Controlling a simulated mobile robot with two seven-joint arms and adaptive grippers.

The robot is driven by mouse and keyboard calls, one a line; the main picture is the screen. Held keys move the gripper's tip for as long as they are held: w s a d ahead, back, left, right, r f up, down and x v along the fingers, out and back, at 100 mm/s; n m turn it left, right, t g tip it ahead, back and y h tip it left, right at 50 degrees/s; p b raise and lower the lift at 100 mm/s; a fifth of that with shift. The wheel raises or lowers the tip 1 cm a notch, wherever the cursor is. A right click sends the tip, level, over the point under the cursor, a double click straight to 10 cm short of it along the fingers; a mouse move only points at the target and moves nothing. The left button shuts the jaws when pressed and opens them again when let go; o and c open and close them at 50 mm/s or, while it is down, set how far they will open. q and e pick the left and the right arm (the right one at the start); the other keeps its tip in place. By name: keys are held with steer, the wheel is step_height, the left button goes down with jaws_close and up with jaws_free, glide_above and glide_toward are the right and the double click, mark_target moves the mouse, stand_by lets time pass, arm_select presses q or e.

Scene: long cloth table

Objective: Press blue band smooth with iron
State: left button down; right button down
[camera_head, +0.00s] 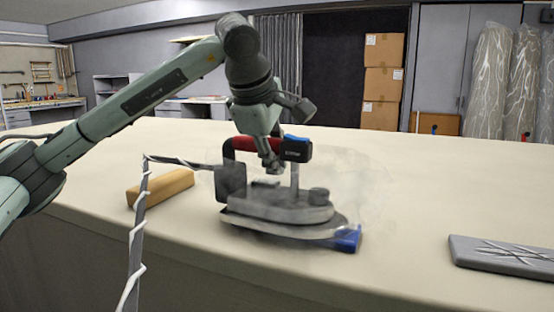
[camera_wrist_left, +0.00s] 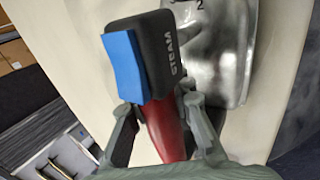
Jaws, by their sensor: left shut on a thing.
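The iron (camera_head: 285,212) is grey with a dark handle that has a red grip and a blue part. Its flat sole is low over the table, with thin steam around it. My left gripper (camera_head: 272,165) is shut on the handle. In the left wrist view the fingers (camera_wrist_left: 165,125) straddle the red grip (camera_wrist_left: 163,132), beside a black block marked STEAM. The blue band (camera_head: 347,238) shows at the right end of the iron; the rest of it is hidden. I cannot tell whether the sole touches it. My right gripper is not in view.
The long cloth table (camera_head: 420,200) is mostly clear. A wooden block (camera_head: 160,188) lies left of the iron, near a cord with a white spiral wrap (camera_head: 138,235). A grey pad with crossed pale lines (camera_head: 505,255) lies at the right. Boxes (camera_head: 382,85) stand behind.

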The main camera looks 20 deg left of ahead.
arm_select(q)
step_height(320, 180, up, 7)
steer(key=p, duration=0.4)
stand_by(0.4)
step_height(320, 180, up, 6)
steer(key=shift+f+p, duration=0.1)
steer(key=shift+p, duration=0.65)
